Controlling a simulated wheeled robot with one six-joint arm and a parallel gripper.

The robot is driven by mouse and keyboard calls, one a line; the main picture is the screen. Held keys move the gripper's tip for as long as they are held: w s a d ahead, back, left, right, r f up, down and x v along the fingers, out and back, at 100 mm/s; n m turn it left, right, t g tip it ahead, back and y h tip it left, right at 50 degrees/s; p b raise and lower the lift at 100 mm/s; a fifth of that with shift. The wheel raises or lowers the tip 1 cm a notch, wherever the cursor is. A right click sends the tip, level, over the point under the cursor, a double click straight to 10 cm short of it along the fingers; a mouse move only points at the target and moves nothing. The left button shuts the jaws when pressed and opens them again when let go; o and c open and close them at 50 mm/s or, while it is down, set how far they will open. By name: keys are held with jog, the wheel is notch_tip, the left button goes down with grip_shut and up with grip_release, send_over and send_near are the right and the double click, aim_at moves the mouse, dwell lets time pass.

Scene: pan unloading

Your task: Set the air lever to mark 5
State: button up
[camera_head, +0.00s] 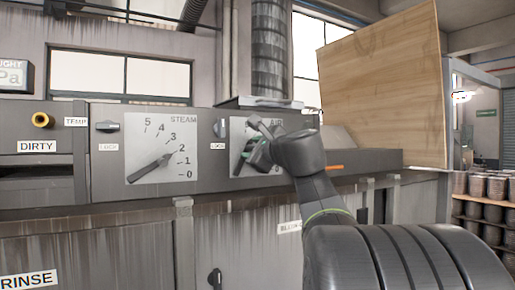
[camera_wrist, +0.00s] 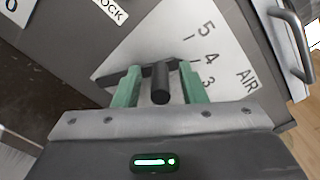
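The AIR dial (camera_head: 237,132) is a pale plate on the grey front panel, partly hidden by my arm in the head view. In the wrist view its plate (camera_wrist: 150,45) shows the marks 5, 4 and 3. The dark air lever (camera_wrist: 110,77) runs across the plate and points roughly towards mark 4; its far end is partly behind a finger. Its round black handle (camera_wrist: 160,83) stands out between the two green fingers of my gripper (camera_wrist: 159,88). A gap shows on both sides of the handle, so the gripper looks open around it. My gripper (camera_head: 258,150) is at the dial.
A metal handle (camera_wrist: 292,40) sticks out at the wrist view's right. A wooden board (camera_head: 385,85) rises at the right, and shelves of jars (camera_head: 485,205) stand farther right.

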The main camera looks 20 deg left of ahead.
grip_shut()
jog(key=shift+s+a+n+b, duration=0.3)
jog(key=shift+n+b, duration=0.3)
jog(key=shift+b, duration=0.15)
jog(key=shift+s+a+r+n, duration=0.15)
jog(key=shift+s+r+n, duration=0.1)
jog(key=shift+n, duration=0.35)
grip_release()
